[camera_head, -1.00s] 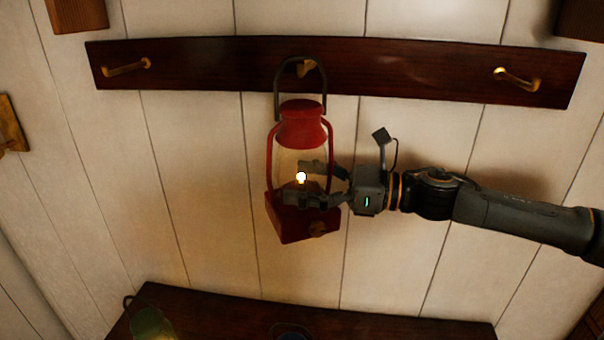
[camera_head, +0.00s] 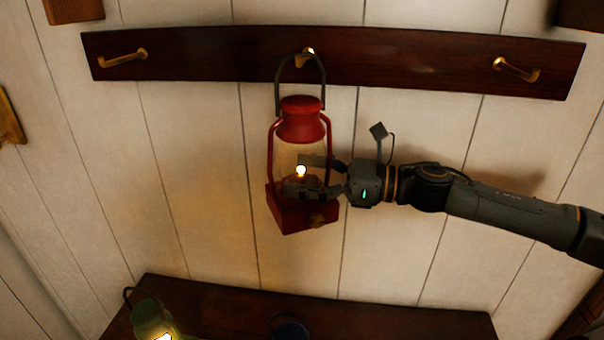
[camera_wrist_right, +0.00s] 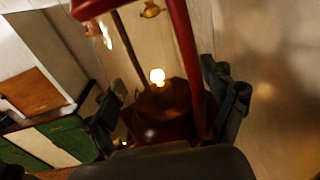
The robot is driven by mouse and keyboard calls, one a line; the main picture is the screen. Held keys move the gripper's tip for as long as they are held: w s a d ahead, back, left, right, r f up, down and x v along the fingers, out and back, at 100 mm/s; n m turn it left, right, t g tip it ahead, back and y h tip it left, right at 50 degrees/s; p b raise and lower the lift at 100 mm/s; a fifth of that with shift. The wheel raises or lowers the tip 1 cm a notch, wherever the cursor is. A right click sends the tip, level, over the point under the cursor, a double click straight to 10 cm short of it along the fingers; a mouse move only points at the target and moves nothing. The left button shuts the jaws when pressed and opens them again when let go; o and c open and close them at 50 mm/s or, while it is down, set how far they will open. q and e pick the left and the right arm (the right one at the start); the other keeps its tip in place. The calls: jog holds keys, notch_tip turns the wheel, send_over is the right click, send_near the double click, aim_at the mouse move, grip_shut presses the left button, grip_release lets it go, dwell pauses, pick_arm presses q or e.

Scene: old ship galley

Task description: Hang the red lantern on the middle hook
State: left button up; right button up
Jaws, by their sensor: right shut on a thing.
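The red lantern (camera_head: 300,122) hangs upright, slightly tilted, in front of the wall, its lamp glowing. My right gripper (camera_head: 310,176) is shut on the lantern's lower body from the right. The lantern's dark wire handle stands up, its top at the height of the brass middle hook (camera_head: 306,57) on the wooden rail. They overlap in the head view; I cannot tell whether the handle rests on the hook. In the right wrist view, the red lantern (camera_wrist_right: 188,45) stands between the fingers of my right gripper (camera_wrist_right: 165,108). My left gripper is not in view.
The dark wooden rail (camera_head: 200,52) also carries a left hook (camera_head: 122,58) and a right hook (camera_head: 516,70), both empty. Below is a dark shelf (camera_head: 220,300) with a green lit lantern (camera_head: 152,318) and a blue object (camera_head: 291,328). The wall between is clear.

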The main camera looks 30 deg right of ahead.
jog(key=shift+r, duration=0.15)
jog(key=o, duration=1.7)
jog(key=shift+s, duration=0.1)
